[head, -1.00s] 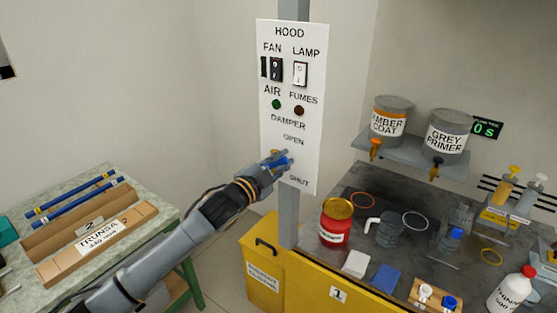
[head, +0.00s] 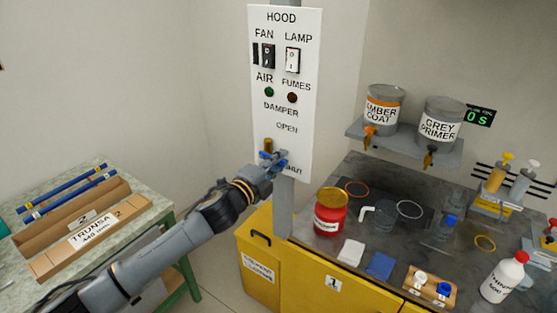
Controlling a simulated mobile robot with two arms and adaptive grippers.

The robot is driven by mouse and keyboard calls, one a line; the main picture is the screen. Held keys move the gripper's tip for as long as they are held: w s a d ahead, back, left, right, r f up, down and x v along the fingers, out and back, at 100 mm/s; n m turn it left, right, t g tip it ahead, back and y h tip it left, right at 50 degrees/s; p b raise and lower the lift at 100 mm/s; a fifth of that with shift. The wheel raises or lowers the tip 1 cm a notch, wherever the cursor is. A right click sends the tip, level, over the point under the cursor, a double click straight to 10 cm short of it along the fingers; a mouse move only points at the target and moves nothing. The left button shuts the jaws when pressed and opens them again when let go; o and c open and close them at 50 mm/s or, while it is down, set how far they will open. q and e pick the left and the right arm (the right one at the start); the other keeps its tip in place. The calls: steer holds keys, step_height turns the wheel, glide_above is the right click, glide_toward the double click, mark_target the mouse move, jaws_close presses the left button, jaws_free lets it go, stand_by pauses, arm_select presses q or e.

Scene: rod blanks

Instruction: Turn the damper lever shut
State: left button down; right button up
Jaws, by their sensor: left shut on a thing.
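The white hood panel (head: 300,95) is on a grey post, with the words DAMPER, OPEN and SHUT on its lower half. My left gripper (head: 274,157) is at the panel's lower part, shut on the damper lever. The lever is mostly hidden by the fingers; a brass-coloured piece (head: 267,145) shows just above them. The fingers are below OPEN and beside SHUT, partly covering that word. I cannot tell the lever's exact angle. My right gripper is not in view.
The fan switch (head: 267,55) and lamp switch (head: 292,60) are higher on the panel. A yellow cabinet (head: 310,275) with a red tin (head: 330,220) on top stands to the right. A bench (head: 160,218) with a cardboard box and blue rods is at left.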

arm_select(q)
steer(key=shift+f, duration=0.15)
stand_by(0.3)
steer(key=c, duration=1.3)
jaws_free()
steer(key=v, duration=1.2)
